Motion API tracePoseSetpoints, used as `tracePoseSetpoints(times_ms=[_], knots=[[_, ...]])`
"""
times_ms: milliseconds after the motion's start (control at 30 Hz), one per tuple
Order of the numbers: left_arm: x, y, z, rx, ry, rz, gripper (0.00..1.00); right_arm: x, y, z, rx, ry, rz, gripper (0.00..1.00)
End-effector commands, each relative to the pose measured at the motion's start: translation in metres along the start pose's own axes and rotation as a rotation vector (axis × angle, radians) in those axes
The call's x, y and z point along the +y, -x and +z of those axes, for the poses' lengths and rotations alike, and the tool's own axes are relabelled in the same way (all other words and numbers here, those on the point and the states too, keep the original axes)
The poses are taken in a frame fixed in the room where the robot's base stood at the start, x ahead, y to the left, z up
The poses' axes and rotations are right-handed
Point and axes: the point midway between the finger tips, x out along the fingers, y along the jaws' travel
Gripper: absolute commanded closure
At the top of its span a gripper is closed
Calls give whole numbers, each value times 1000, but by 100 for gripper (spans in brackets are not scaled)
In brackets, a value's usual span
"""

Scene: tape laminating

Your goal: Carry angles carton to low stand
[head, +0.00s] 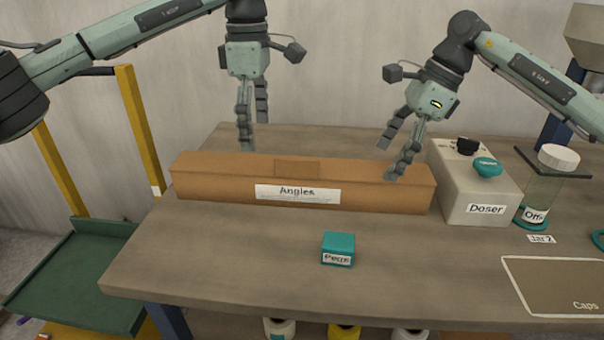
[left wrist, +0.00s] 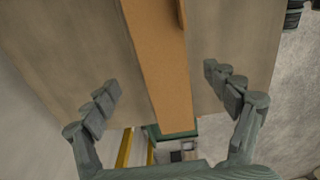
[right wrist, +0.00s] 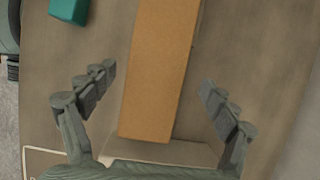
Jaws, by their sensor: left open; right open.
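The angles carton (head: 385,193) is a long brown box with a white "Angles" label, lying across the table in the head view. My left gripper (head: 252,120) is open and points down above and behind the carton's left part. In the left wrist view the carton (left wrist: 160,70) runs between the open fingers (left wrist: 165,90). My right gripper (head: 397,155) is open at the carton's right part, one finger in front of its top edge. In the right wrist view the carton (right wrist: 160,75) lies between the open fingers (right wrist: 160,90). A low green platform (head: 70,275), perhaps the low stand, is left of the table.
A teal "Pegs" box (head: 338,249) sits on the table in front of the carton. A "Doser" block (head: 480,200) stands close to the carton's right end, with a jar (head: 541,190) beyond it. Yellow posts (head: 138,125) rise by the green platform.

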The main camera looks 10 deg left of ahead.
Motion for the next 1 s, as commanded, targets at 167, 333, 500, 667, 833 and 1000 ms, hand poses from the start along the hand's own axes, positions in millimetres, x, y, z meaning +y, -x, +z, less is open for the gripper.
tracePoseSetpoints(times_ms=[167, 333, 500, 667, 833, 1000], knots=[[0, 0, 0, 0, 0, 0, 14, 0, 0, 0, 0, 0, 0, 14], [0, -4, 0, 0, 0, -1, 14, 0, -3, 0, 0, 0, 1, 14], [0, -24, -1, 1, 0, -3, 14, 1, -23, 0, 0, 1, 3, 14], [0, -48, 0, 0, -1, -3, 14, 1, -49, 0, 0, 0, 3, 14], [0, -69, 0, 1, -1, -2, 14, 0, -69, 0, 0, 0, 1, 14], [0, -78, 0, -1, 0, 0, 14, 0, -77, 1, -1, 0, 0, 14]])
